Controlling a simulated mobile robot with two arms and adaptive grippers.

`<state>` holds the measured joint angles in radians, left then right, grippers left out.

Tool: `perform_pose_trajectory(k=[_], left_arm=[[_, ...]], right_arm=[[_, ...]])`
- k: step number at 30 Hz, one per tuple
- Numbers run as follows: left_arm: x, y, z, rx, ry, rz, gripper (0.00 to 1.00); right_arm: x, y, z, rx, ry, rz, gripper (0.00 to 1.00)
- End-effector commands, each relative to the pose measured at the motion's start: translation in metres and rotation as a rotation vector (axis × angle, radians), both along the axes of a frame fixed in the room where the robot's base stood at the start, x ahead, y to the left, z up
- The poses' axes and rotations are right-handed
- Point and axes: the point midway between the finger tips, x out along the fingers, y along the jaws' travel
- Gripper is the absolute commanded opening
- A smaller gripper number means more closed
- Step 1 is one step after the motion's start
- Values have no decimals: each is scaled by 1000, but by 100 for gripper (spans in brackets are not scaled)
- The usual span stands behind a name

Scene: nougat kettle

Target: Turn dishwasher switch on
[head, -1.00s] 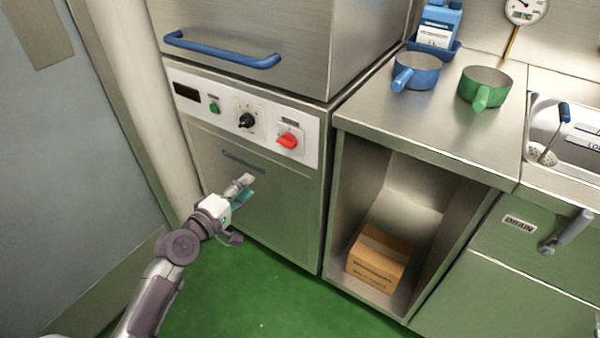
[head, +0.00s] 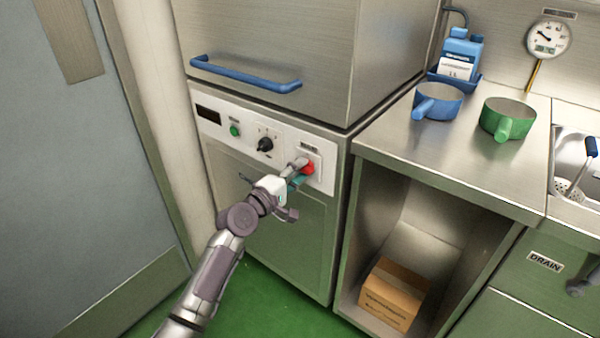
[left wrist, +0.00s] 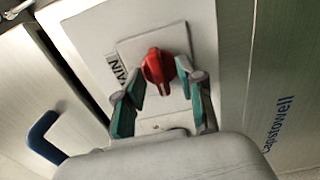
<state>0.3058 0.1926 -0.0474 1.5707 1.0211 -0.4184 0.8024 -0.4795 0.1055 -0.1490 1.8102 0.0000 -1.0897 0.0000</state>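The dishwasher's red rotary switch (head: 307,167) sits at the right end of the white control panel (head: 218,131). In the left wrist view the red switch (left wrist: 158,70) shows on its pale square plate, with a partly hidden label ending in "AIN" beside it. My left gripper (head: 298,172) is at the switch in the head view. In the left wrist view its teal-padded fingers (left wrist: 163,88) are apart, one on each side of the switch's lower part. I cannot tell whether they touch it. My right gripper is not in view.
A black knob (head: 265,145) and a green button (head: 234,130) are on the same panel. A blue handle bar (head: 246,76) sticks out above. An open cabinet to the right holds a cardboard box (head: 392,295). Blue (head: 440,103) and green (head: 508,116) pans stand on the counter.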

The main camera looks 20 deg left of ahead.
Motion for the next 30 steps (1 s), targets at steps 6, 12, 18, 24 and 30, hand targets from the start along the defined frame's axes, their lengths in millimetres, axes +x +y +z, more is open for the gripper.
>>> perform_pose_trajectory(k=[6,12,18,24,30], left_arm=[[7,-3,0,0,0,0,39],[7,-3,0,1,0,0,35],[7,-3,0,1,0,0,2],[7,-2,0,1,0,0,0],[7,-2,-1,28,-9,1,0]], right_arm=[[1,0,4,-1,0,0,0],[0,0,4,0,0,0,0],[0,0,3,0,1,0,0],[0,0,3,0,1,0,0],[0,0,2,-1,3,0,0]])
